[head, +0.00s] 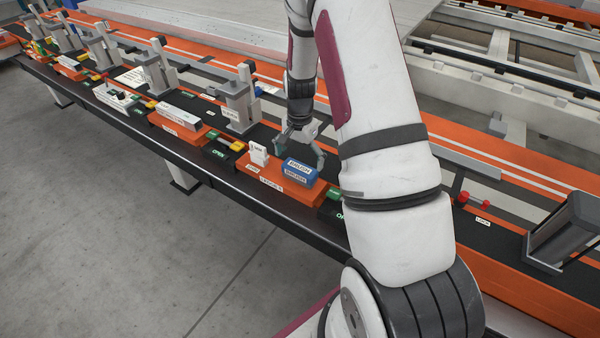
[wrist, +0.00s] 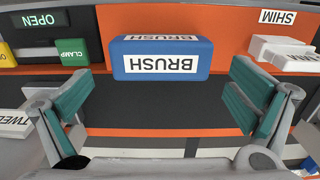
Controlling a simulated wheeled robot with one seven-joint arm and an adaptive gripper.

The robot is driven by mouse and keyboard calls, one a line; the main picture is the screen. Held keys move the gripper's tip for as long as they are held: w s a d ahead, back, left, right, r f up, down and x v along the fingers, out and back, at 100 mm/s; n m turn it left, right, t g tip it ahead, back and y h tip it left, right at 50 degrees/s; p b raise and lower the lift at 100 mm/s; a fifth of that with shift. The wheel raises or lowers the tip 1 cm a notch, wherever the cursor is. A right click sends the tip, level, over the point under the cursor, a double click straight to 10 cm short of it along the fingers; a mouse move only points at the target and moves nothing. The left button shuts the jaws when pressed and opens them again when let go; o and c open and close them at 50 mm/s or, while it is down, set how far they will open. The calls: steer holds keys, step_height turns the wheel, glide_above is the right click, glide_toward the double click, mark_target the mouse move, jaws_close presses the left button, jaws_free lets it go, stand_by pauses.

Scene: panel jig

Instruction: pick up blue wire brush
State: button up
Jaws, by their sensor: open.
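The blue wire brush (head: 297,173) is a blue block with white BRUSH labels. It sits on an orange holder (head: 290,191) on the long bench. In the wrist view the brush (wrist: 162,57) is upside down at the top middle, beyond the fingertips and between their lines. My gripper (head: 304,150) is just behind the brush in the head view. In the wrist view my gripper (wrist: 165,105) is open, with its two green-padded fingers wide apart and nothing between them. I cannot tell how high the fingers are above the bench.
A white shim block (head: 259,154) stands beside the brush, and it also shows at the right of the wrist view (wrist: 283,52). A green and yellow clamp (wrist: 60,52) is at the left there. Grey upright fixtures (head: 241,104) line the bench.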

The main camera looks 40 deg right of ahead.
mark_target(299, 166)
steer(key=shift+f+p, duration=0.35)
steer(key=shift+f, duration=1.95)
steer(key=c, duration=0.9)
steer(key=shift+c, duration=0.2)
steer(key=shift+w+r, duration=0.1)
steer(key=shift+r, duration=0.55)
step_height(299, 166, up, 2)
steer(key=shift+b, duration=0.35)
steer(key=shift+s+a+r, duration=0.1)
steer(key=shift+s+r, duration=0.1)
steer(key=shift+s, duration=0.4)
steer(key=s+a+r, duration=0.1)
steer(key=s, duration=1.3)
steer(key=shift+s+a+r, duration=0.2)
steer(key=shift+s+a, duration=0.2)
